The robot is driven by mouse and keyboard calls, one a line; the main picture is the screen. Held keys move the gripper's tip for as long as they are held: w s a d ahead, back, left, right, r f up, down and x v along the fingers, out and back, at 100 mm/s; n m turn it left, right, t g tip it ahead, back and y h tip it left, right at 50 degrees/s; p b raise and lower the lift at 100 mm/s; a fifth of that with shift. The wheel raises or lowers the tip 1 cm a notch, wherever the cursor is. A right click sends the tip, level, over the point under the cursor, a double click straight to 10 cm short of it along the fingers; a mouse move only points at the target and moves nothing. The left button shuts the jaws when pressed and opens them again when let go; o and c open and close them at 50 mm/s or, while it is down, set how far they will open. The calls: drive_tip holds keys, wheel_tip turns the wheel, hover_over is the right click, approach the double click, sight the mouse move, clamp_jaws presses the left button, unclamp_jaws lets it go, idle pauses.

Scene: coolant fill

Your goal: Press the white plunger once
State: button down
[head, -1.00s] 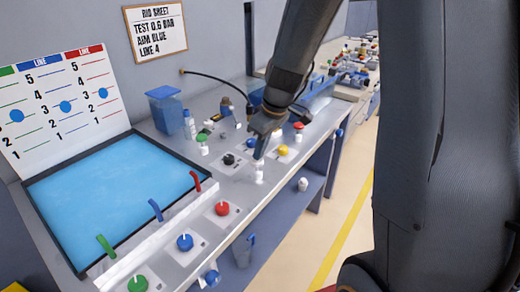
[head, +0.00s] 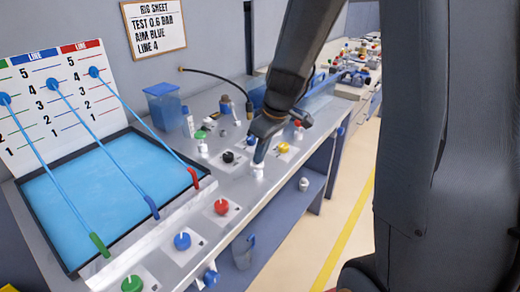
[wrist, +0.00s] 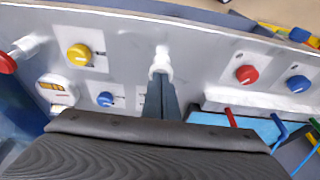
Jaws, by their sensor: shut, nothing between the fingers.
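The white plunger (head: 258,172) stands near the front edge of the bench, below my gripper (head: 260,158). In the wrist view the plunger (wrist: 160,68) is a small white knob directly at the tips of my gripper (wrist: 160,84). My gripper is shut with nothing held, pointing down onto the plunger's top. The tips appear to touch it, and they hide part of it. How far the plunger is pushed in cannot be told.
Blue jets run from the green (head: 98,244), blue (head: 151,207) and red (head: 192,178) nozzles across the blue tray (head: 30,196) to blue spots on the numbered board (head: 75,118). Red (head: 221,206), blue (head: 182,241) and yellow (head: 283,148) knobs sit along the bench.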

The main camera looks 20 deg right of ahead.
drive_tip(key=shift+s+f, duration=0.1)
drive_tip(key=shift+s, duration=0.05)
wheel_tip(320, 180, up, 4)
drive_tip(key=p, duration=0.3)
drive_tip(key=b+v, duration=0.2)
drive_tip(key=v, duration=0.8)
idle(0.4)
drive_tip(key=s+a+f+m+g+h, duration=0.1)
drive_tip(key=s+a+f+m+h, duration=0.1)
drive_tip(key=s+f+m, duration=0.5)
drive_tip(key=s+f, duration=0.6)
drive_tip(key=s, duration=0.1)
drive_tip(key=shift+g, duration=0.4)
drive_tip(key=shift+f, duration=0.15)
idle(0.5)
